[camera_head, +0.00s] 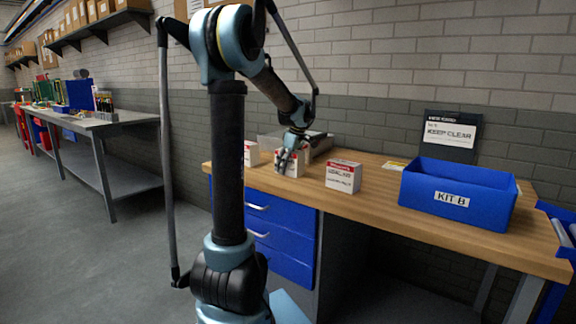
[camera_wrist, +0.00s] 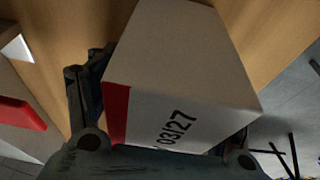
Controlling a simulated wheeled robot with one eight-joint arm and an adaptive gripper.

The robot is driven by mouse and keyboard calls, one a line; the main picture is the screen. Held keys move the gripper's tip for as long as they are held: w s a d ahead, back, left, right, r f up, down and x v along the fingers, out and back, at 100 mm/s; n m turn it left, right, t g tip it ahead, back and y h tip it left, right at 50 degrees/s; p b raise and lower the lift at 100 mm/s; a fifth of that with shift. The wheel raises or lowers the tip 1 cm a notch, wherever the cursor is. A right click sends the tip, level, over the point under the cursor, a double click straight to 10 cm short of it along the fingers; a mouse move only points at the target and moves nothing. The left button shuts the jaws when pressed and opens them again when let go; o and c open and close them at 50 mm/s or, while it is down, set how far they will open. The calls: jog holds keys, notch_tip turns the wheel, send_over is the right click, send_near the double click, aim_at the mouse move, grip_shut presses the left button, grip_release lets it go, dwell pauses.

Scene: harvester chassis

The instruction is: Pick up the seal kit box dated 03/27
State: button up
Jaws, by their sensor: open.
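The seal kit box dated 03/27 (camera_wrist: 185,75) is white with a red band, and its printed date shows in the wrist view. In the head view it appears to be the middle box (camera_head: 291,168) on the wooden bench, partly covered by my gripper (camera_head: 289,153). My gripper is open, with its fingers around the box; one finger shows at the box's left side in the wrist view. The other finger is mostly hidden by the box. I cannot tell whether either finger touches it.
A similar white and red box (camera_head: 343,177) stands to the right, and another (camera_head: 250,154) to the left, partly behind my arm. A blue KIT B bin (camera_head: 458,194) stands farther right on the bench (camera_head: 385,210).

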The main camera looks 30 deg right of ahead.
jog(key=shift+f, duration=0.25)
dwell(0.3)
jog(key=shift+c, duration=0.3)
jog(key=c, duration=1)
